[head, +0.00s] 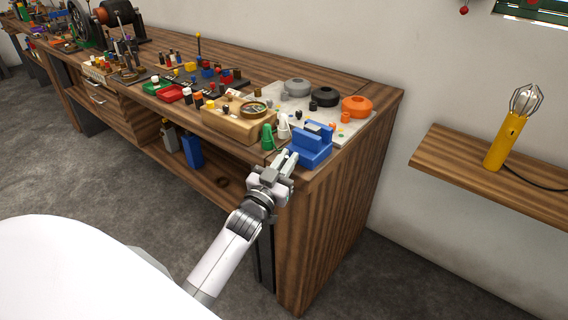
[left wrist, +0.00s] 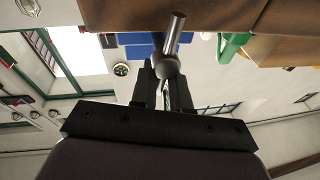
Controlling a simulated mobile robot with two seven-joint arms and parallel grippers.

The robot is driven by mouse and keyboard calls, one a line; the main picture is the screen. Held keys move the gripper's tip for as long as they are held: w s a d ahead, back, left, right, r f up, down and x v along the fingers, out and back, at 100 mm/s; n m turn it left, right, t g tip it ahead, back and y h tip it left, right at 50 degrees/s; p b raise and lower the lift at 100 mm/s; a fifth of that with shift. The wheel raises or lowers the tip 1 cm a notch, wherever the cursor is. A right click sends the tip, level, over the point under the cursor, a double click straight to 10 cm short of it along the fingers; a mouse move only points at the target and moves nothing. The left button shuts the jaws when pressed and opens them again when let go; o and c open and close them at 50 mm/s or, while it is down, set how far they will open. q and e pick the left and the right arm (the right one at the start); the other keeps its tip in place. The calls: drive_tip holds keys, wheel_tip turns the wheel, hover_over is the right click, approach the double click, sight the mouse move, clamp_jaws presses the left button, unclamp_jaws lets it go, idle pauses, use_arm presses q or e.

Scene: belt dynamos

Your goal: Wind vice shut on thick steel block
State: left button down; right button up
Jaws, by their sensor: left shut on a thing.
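The blue vice (head: 312,153) stands at the front right corner of the workbench, and part of its blue body shows in the left wrist view (left wrist: 140,52). A grey steel block (head: 314,129) appears to sit between its jaws; whether both jaws touch it I cannot tell. My left gripper (head: 286,162) is at the front of the vice. In the left wrist view, my left gripper (left wrist: 165,88) is shut on the vice's steel handle (left wrist: 174,38), whose rounded grey end sits at the fingertips. My right gripper is not in view.
Close by are a green cone-shaped piece (head: 267,138), a wooden box (head: 233,122) and a pale board (head: 352,127) with round grey, black and orange parts. A wall shelf (head: 450,165) with a yellow lamp (head: 507,139) is at right. The floor in front is clear.

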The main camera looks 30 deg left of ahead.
use_arm(q)
drive_tip(key=shift+d+f+m+t+h+b, duration=0.25)
drive_tip(key=shift+m+h+b, duration=0.35)
drive_tip(key=shift+m, duration=1.25)
drive_tip(key=shift+d+f+m+h+b, duration=0.1)
drive_tip(key=shift+d+m+h+b, duration=0.2)
drive_tip(key=shift+m+h, duration=1.05)
drive_tip(key=shift+d+f+m+t+h+b, duration=0.2)
drive_tip(key=shift+d+m+h+b, duration=0.15)
drive_tip(key=shift+m, duration=1.95)
drive_tip(key=shift+s, duration=0.1)
drive_tip(key=c, duration=1.2)
unclamp_jaws()
drive_tip(key=b+v, duration=0.1)
drive_tip(key=v, duration=0.6)
